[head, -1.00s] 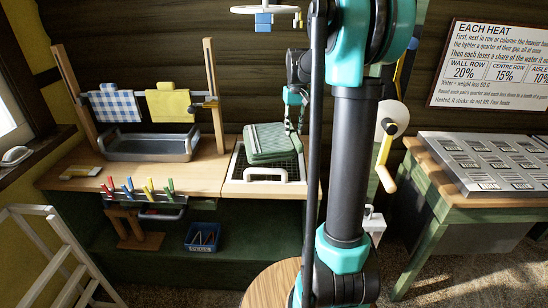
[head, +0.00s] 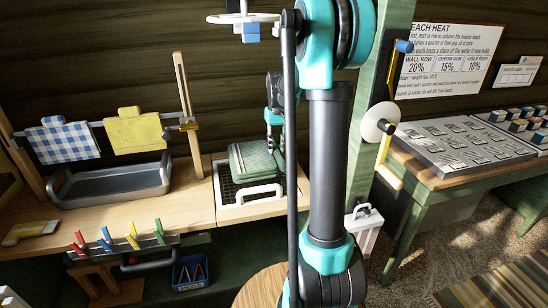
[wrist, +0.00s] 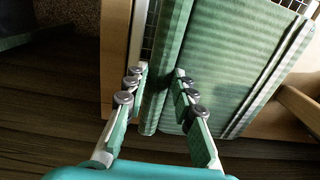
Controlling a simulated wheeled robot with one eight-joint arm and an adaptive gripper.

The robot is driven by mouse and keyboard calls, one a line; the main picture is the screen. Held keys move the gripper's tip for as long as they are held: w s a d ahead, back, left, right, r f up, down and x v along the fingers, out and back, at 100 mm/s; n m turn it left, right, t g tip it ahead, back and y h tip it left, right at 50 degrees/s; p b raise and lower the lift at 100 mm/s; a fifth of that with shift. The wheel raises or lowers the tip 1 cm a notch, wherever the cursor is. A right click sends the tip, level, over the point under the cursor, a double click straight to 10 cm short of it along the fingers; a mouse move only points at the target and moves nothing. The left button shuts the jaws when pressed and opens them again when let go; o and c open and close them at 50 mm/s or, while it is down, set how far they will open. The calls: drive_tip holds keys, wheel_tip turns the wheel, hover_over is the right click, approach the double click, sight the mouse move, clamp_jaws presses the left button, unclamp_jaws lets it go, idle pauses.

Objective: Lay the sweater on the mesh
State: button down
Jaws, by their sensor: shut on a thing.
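The green folded sweater (head: 255,162) lies over the mesh (head: 226,186), which sits in a white-framed tray with a white handle in the head view. In the wrist view the sweater (wrist: 230,50) fills the upper right, and strips of the mesh (wrist: 150,38) show beside it. My gripper (wrist: 160,76) is shut on a fold at the sweater's edge, with a finger on each side. In the head view my gripper (head: 275,143) is at the sweater's back right edge, partly hidden by my arm. Whether all of the sweater rests on the mesh cannot be told.
A rack holding a checked cloth (head: 64,142) and a yellow garment (head: 136,131) stands left, above a grey tray (head: 110,181). Coloured pegs (head: 132,236) line the bench front. A crank with a yellow handle (head: 385,152) and a metal panel table (head: 455,145) are right.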

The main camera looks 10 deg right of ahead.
drive_tip(key=shift+f, duration=2.2)
drive_tip(key=c, duration=1.3)
unclamp_jaws()
drive_tip(key=shift+o, duration=0.2)
drive_tip(key=shift+r, duration=0.1)
